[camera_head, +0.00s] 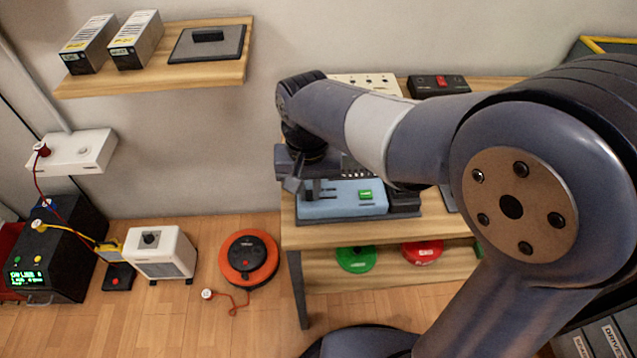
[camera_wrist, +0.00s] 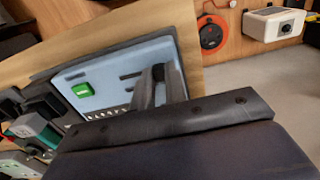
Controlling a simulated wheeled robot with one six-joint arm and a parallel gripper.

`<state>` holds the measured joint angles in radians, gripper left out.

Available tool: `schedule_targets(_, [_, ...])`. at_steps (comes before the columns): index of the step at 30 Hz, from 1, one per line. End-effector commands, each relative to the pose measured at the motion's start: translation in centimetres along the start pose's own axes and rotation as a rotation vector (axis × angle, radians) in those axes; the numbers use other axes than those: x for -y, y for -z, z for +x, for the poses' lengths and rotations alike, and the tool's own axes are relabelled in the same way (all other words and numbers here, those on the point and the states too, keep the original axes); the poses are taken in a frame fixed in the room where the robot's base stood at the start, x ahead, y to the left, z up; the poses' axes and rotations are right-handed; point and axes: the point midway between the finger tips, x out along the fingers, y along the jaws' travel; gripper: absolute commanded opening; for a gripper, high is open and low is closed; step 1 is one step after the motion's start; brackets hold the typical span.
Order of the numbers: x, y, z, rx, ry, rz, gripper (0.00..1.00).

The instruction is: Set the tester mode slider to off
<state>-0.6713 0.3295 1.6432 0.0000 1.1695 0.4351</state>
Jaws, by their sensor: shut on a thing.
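The tester (camera_head: 345,207) is a light blue box with a small green display (camera_head: 365,194), lying on a dark base on the wooden table. It also shows in the wrist view (camera_wrist: 112,72), with dark slots and a row of small marks on its face. My gripper (camera_head: 305,192) is over the left end of the tester in the head view. In the wrist view its fingers (camera_wrist: 158,88) reach down to the tester's face and are closed on a small dark slider knob (camera_wrist: 158,72). The fingers hide most of the knob, and I cannot read its position.
A black device (camera_head: 404,200) sits close against the tester's right side. Green (camera_head: 356,259) and red (camera_head: 422,252) discs lie on the lower shelf. An orange cable reel (camera_head: 248,259) stands on the floor left of the table. A wall shelf (camera_head: 165,76) hangs at upper left.

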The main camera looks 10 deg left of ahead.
Motion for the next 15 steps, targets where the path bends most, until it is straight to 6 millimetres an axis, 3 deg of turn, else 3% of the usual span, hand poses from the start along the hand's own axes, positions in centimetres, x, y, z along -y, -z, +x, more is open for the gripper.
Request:
schedule_targets(3, [1.05, -0.01, -0.13, 0.000, 0.001, -0.001, 0.00])
schedule_targets(9, [1.10, 0.02, -0.06, -0.002, 0.004, 0.000, 0.00])
schedule_targets(10, [1.11, 0.02, -0.06, -0.002, 0.005, 0.000, 0.14])
schedule_targets(15, [1.08, 0.02, -0.06, -0.003, 0.004, 0.000, 0.28])
